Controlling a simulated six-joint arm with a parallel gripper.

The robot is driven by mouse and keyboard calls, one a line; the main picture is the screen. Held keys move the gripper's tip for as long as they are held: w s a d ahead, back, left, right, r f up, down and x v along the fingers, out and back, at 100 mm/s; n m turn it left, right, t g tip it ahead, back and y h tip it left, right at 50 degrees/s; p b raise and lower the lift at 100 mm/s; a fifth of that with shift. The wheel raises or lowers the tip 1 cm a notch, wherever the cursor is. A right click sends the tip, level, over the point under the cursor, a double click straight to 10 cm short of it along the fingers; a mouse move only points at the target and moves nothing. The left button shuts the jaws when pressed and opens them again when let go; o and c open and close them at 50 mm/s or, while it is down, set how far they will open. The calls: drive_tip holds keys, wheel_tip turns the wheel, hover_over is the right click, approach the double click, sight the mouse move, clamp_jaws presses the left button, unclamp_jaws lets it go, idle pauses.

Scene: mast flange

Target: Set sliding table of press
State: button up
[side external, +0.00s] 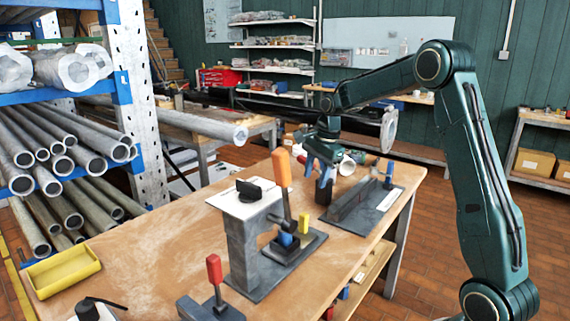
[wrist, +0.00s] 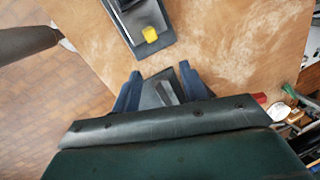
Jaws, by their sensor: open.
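A grey press (side external: 242,245) with a pale top and an orange upright lever (side external: 282,168) stands on the wooden table. I cannot tell which part is the sliding table. My gripper (side external: 320,180) hangs behind the press, blue fingers apart and pointing down. In the wrist view, my gripper (wrist: 160,72) is open, with part of a grey fixture (wrist: 152,95) between and below its fingers. I see nothing held.
A flat fixture with a long grey bar (side external: 354,199) lies right of the press. A red-handled fixture (side external: 214,285) stands in front, and a yellow tray (side external: 62,271) lies at left. A pipe rack (side external: 123,90) rises beside the table. Bare wood (side external: 160,235) lies left of the press.

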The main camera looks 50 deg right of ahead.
drive_tip(key=s+a+r+m+t, duration=0.3)
drive_tip(key=s+m+t, duration=0.7)
drive_tip(key=m, duration=0.6)
wheel_tip(320, 180, down, 13)
drive_tip(key=t, duration=0.1)
drive_tip(key=shift+w+d+r, duration=0.15)
drive_tip(key=shift+w+r, duration=0.05)
drive_tip(key=shift+w, duration=0.25)
drive_tip(key=shift+w, duration=0.15)
drive_tip(key=shift+x, duration=6.75)
drive_tip(key=shift+d, duration=0.2)
